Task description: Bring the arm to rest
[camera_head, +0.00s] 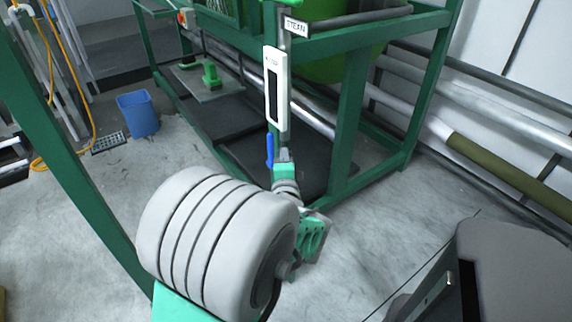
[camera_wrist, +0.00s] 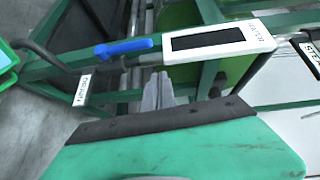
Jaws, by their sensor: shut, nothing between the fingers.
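My gripper (camera_wrist: 158,92) shows in the wrist view as two pale grey fingers close together, shut and empty. A green plate with a dark strip (camera_wrist: 150,121) fills the foreground there and hides the lower part of the fingers. Beyond the fingertips are a blue lever handle (camera_wrist: 124,47) and a white panel with a dark display (camera_wrist: 212,40).
A green frame (camera_head: 350,115) carries the white panel (camera_head: 276,92), the blue lever (camera_head: 270,150) and a "STEAM" sign (camera_head: 295,27). A blue bin (camera_head: 138,114) is at left. Grey floor (camera_head: 385,215) is open at centre right.

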